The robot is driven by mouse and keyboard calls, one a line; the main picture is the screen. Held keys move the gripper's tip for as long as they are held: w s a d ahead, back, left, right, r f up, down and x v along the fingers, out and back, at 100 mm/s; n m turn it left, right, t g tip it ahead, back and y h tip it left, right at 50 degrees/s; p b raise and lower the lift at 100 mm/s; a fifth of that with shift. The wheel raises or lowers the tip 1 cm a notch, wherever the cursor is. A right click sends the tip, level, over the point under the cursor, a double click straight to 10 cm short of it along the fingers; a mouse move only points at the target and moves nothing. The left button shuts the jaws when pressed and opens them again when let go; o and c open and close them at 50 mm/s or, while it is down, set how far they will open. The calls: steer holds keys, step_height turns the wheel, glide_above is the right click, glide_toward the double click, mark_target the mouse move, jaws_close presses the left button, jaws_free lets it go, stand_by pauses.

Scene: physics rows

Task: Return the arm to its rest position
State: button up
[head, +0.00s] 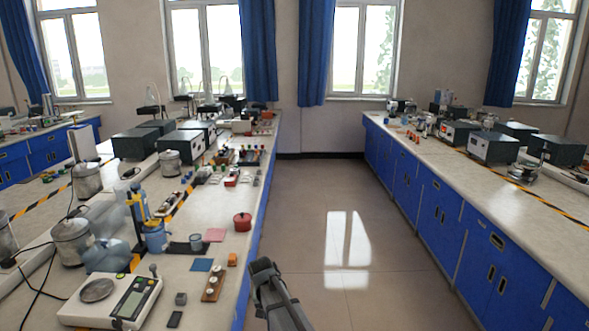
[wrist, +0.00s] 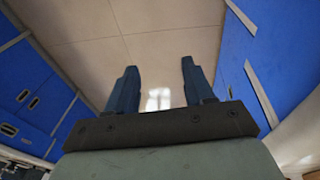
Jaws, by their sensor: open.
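My gripper shows in the wrist view (wrist: 158,82) with its two dark blue fingers apart and nothing between them. Beyond the fingers is bare floor with a bright window reflection. In the head view, my arm (head: 278,298) rises from the bottom edge, just right of the left bench's edge and over the aisle. The fingertips cannot be made out clearly there.
The right bench (head: 480,185) holds several instruments. The aisle floor (head: 320,195) between is clear.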

steer(key=s+d+f+g, duration=0.2)
steer(key=s+d+f, duration=0.6)
steer(key=s+f, duration=0.25)
steer(key=s+d+f+g, duration=0.2)
steer(key=s+d+f, duration=0.6)
steer(key=s+f, duration=0.3)
steer(key=s+d+f+g, duration=0.1)
steer(key=s+d+f, duration=0.1)
steer(key=s, duration=0.7)
steer(key=s+d+f+g+y, duration=0.1)
steer(key=s+d+f, duration=0.2)
steer(key=s, duration=0.7)
steer(key=s+d+f+g, duration=0.2)
steer(key=s+f, duration=0.3)
steer(key=s, duration=0.5)
steer(key=shift+d+f+y, duration=0.2)
steer(key=shift+d+y, duration=0.1)
steer(key=shift+d, duration=0.15)
